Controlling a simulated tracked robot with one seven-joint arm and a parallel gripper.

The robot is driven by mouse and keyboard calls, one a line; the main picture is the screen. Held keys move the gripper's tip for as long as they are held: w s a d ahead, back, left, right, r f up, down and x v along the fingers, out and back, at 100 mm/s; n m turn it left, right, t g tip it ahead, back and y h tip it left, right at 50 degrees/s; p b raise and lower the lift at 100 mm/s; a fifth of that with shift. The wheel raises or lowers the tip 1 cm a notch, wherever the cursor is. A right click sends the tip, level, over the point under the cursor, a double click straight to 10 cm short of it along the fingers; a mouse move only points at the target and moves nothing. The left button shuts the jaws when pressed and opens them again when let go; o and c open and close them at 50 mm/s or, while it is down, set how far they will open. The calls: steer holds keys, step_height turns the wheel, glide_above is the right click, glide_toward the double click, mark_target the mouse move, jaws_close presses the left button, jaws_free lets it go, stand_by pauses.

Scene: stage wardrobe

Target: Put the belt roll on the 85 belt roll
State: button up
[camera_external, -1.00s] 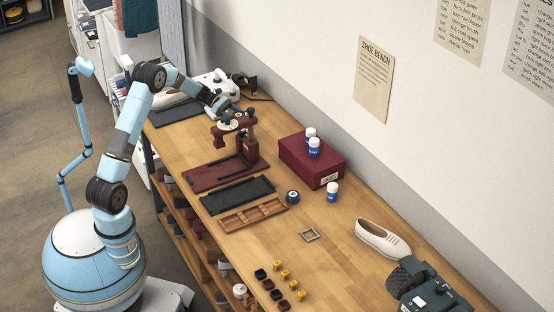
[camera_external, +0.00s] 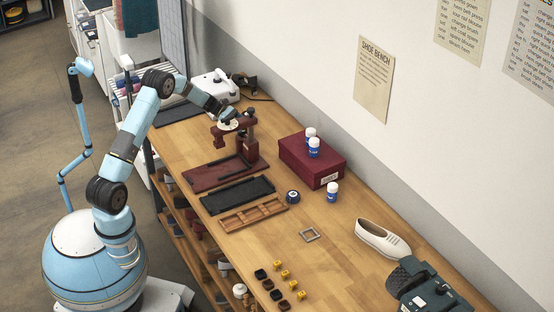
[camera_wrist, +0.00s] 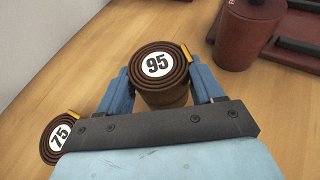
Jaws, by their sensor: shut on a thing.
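In the wrist view, a coiled brown belt roll with a white label reading 95 (camera_wrist: 158,65) sits between the blue fingers of my gripper (camera_wrist: 160,72), which is shut on it. Brown coiled sides show below its top; I cannot tell whether another roll is under it. A second belt roll, labelled 75 (camera_wrist: 58,136), stands at the lower left, partly hidden by my gripper. No label reading 85 is visible. In the external view my gripper (camera_external: 229,114) is at the far part of the bench, near the dark red press, and the rolls cannot be made out.
The dark red press (camera_external: 247,150) stands close to my gripper; its dark red cylinder (camera_wrist: 246,35) shows at upper right in the wrist view. A white machine (camera_external: 215,88) is behind. The dark red box (camera_external: 308,165) with bottles is farther right. The wall borders the bench.

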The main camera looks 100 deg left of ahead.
steer(key=shift+f, duration=0.15)
steer(key=o, duration=1.1)
steer(key=shift+s+r, duration=0.1)
steer(key=shift+r, duration=0.1)
steer(key=v, duration=1.1)
steer(key=shift+s+r, duration=0.2)
steer(key=shift+s, duration=0.15)
steer(key=shift+a, duration=0.15)
steer(key=shift+o, duration=0.8)
